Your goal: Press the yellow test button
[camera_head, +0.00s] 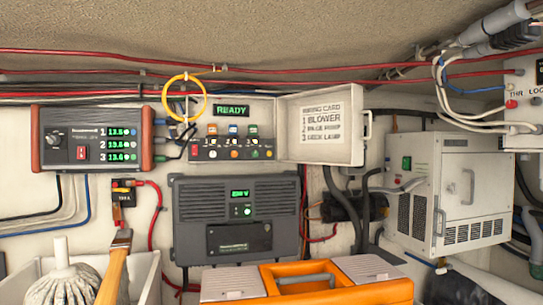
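A wall panel (222,104) with a lit green READY display (231,111) stands behind an open white cover (350,149). Below the display is a dark strip with coloured parts above and small round buttons along it. A small yellowish button (269,154) appears at the right end of that strip; it is too small to be sure of its colour or label. Neither of my grippers is in view.
The cover swings out to the right with a wiring card (322,120). A yellow ring (184,98) hangs at the panel's upper left. A grey charger-like unit (236,218) is below. An orange toolbox (308,282) and a white bin (149,280) holding a wooden-handled tool (115,268) stand in front.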

